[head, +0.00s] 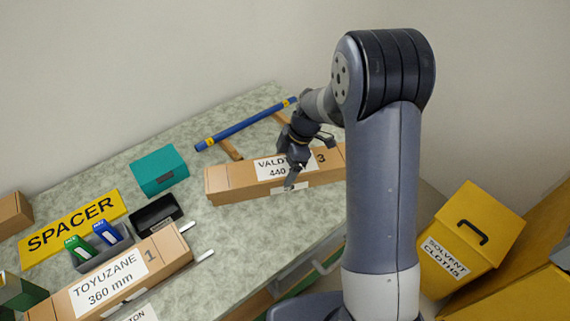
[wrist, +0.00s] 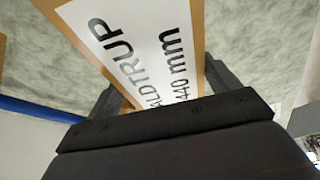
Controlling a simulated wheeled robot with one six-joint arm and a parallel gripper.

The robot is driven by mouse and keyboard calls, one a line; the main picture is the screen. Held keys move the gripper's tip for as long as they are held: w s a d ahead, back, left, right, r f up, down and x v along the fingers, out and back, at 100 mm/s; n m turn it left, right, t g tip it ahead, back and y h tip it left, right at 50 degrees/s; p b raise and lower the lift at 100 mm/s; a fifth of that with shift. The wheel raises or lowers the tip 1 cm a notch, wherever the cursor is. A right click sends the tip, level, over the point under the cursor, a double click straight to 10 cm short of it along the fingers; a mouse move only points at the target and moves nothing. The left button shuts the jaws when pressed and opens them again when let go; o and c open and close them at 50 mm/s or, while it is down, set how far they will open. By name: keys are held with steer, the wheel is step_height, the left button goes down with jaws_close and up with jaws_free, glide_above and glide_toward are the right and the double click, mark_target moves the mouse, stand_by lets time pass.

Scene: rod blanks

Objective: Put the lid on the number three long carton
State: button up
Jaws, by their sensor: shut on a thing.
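The number three long carton (head: 238,191) lies near the right side of the table. Its top is a brown cardboard lid (head: 222,173) with a white label reading VALDTRUP 440 mm and a 3 at the right end. My gripper (head: 292,172) is over the middle of the lid, shut across its width. In the wrist view the lid (wrist: 140,45) lies between the two fingers (wrist: 165,90). The lid looks in line with the carton; I cannot tell whether it is fully seated or slightly raised. My arm hides the carton's right end.
Behind the carton, a blue rod (head: 245,125) with yellow bands rests on wooden strips. A teal box (head: 158,168), a black tray (head: 157,214), a yellow SPACER sign (head: 70,231) and carton 1 (head: 107,279) stand left. A yellow solvent cloths bin (head: 470,240) is at right.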

steer(key=shift+f, duration=0.25)
steer(key=shift+f+b, duration=0.2)
steer(key=shift+b, duration=0.1)
steer(key=o, duration=0.9)
steer(key=shift+r, duration=0.1)
steer(key=shift+r, duration=0.1)
steer(key=v, duration=1.2)
